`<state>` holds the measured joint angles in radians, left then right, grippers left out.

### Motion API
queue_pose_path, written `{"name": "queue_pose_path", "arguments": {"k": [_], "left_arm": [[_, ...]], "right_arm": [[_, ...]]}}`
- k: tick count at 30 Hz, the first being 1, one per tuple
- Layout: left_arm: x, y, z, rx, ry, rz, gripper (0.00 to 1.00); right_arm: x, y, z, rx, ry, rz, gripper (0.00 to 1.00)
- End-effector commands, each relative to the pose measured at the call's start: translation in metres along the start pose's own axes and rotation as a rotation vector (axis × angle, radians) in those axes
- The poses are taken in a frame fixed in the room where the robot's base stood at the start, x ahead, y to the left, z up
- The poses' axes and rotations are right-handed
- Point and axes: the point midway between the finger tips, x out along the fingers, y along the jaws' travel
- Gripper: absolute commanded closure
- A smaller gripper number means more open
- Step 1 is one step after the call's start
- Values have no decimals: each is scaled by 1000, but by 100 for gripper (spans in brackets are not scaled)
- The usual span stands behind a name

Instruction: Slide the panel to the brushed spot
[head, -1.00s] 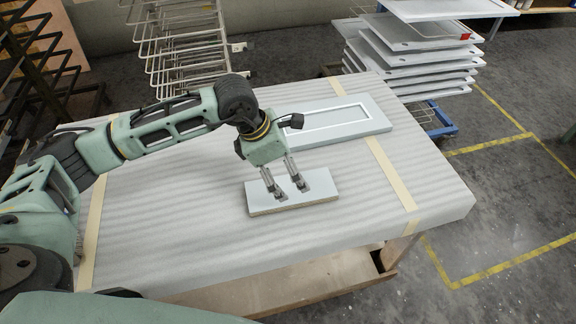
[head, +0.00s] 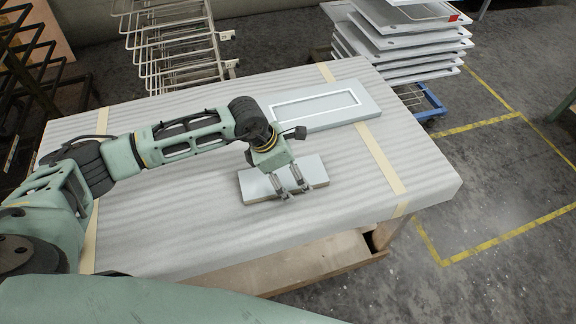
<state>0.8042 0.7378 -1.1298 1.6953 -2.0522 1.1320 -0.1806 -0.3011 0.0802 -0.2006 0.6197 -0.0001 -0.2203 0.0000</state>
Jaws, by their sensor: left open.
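A small plain pale panel (head: 257,186) lies flat on the padded cart top, near the middle. A larger pale panel with a raised rectangular frame (head: 368,104) lies behind it, toward the back edge. My left gripper (head: 295,192) points down with its two fingers apart. Its fingertips are at the small panel's front edge, right of the panel's middle, and hide part of that edge. I cannot tell whether they touch it. Nothing is between the fingers that I can see. No brushed spot can be made out. My right gripper is out of view.
The cart top (head: 180,235) has striped padding with tan straps across it, including one on the right (head: 380,160). Its front and right areas are clear. A wire rack (head: 180,50) stands behind, and stacked panels (head: 400,50) stand at the back right.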

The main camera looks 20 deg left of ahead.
Motion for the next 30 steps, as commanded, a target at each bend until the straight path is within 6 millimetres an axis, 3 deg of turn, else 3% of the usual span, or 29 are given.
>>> {"name": "queue_pose_path", "arguments": {"k": [6,26,30], "left_arm": [[0,0,0,0,1,0,6],[0,0,0,0,1,0,63],[0,1,-1,0,1,0,64]], "right_arm": [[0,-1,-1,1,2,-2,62],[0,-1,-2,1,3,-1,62],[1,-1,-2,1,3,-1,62]]}}
